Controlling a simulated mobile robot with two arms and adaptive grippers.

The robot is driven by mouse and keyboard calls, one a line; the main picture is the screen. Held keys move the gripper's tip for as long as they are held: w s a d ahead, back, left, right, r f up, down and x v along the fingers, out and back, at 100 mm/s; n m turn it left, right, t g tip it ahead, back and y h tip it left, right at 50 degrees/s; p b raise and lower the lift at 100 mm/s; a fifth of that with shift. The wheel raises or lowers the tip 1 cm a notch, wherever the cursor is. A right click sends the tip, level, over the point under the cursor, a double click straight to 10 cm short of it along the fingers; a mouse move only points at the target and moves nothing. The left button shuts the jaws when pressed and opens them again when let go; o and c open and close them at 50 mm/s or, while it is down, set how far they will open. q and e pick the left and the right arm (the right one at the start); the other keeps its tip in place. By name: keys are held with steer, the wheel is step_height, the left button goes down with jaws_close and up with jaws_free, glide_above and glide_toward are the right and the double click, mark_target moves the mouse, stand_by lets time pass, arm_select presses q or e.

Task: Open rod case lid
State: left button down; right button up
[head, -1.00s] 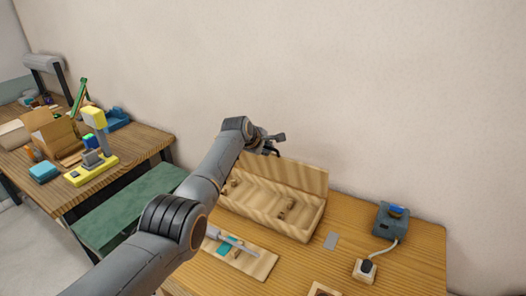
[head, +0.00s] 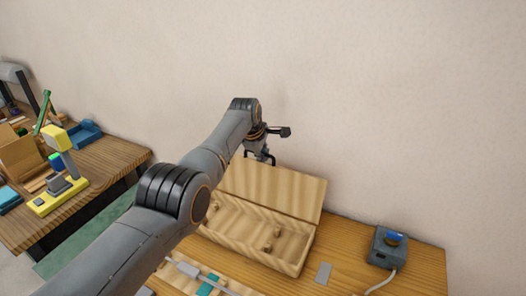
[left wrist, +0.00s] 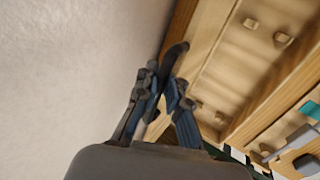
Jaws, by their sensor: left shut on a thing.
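The wooden rod case (head: 255,249) stands on the table by the wall, with its lid (head: 275,190) raised at the back. The inside is exposed and holds several small wooden pegs. My left gripper (head: 261,158) is at the lid's top edge, toward its left end. In the left wrist view, its fingers (left wrist: 166,82) are close together at the lid's edge, shut on the lid; the exact contact is hard to see. My left arm covers the case's left end. My right gripper is not in view.
In front of the case lies a wooden board with a teal piece (head: 208,285) and a grey rod. A grey plate (head: 323,273) and a blue-grey box with a cable (head: 388,248) are at the right. A second table (head: 95,185) stands at the left.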

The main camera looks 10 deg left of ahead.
arm_select(q)
steer(key=shift+w+d+r, duration=0.1)
steer(key=shift+w+r, duration=0.15)
steer(key=shift+w, duration=0.2)
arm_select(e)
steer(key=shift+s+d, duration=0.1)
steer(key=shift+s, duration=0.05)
arm_select(q)
steer(key=c, duration=1.4)
jaws_free()
steer(key=shift+s, duration=0.25)
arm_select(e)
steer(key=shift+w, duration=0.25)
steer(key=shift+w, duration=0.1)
